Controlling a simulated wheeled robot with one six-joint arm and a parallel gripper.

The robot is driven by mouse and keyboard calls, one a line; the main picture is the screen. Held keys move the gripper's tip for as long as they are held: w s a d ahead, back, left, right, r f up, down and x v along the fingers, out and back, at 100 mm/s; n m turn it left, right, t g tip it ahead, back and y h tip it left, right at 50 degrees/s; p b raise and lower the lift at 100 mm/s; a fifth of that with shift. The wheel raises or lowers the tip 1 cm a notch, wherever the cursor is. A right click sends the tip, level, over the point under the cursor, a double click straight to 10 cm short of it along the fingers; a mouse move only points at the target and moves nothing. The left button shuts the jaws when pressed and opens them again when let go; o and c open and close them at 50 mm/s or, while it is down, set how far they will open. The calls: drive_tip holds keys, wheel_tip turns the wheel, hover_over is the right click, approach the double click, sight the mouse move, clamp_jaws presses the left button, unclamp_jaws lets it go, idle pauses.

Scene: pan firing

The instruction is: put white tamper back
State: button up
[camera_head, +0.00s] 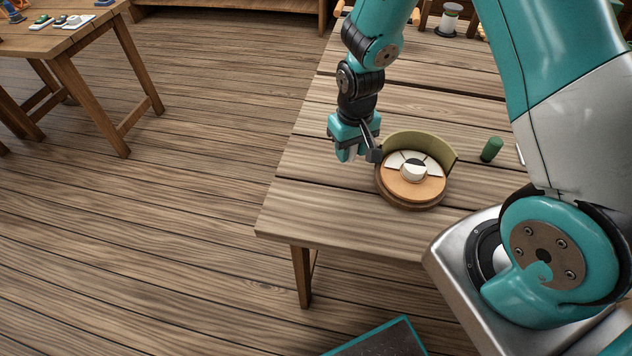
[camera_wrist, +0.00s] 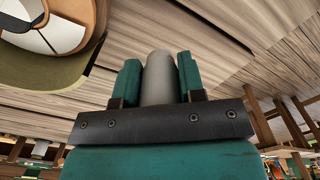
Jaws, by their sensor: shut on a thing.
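My gripper (camera_head: 350,149) is at the left of the round wooden pan, above the table, with its fingers pointing down. In the wrist view my gripper (camera_wrist: 159,80) has two teal fingers shut on a pale grey-white cylinder, the white tamper (camera_wrist: 160,75). The tamper's far end is hard to make out in the head view. The pan (camera_head: 408,203) has an orange-tan floor, white wedges, a small white round piece (camera_head: 412,173) near its middle and a curved olive wall (camera_head: 433,146) behind. Part of the pan (camera_wrist: 62,35) shows at the wrist view's upper left.
A dark green cylinder (camera_head: 491,149) stands on the table (camera_head: 315,205) right of the pan. Bare planks lie in front of and left of the pan. A second table (camera_head: 60,42) with small items is far left.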

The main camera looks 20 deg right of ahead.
wheel_tip(320, 180, up, 13)
drive_tip(key=n, duration=0.1)
hover_over(319, 190)
wheel_tip(319, 190, down, 15)
drive_tip(key=shift+r+p, duration=0.15)
drive_tip(key=shift+p, duration=0.4)
drive_tip(key=shift+f, duration=2.2)
drive_tip(key=shift+f, duration=0.2)
drive_tip(key=o, duration=0.9)
drive_tip(key=shift+r, duration=0.15)
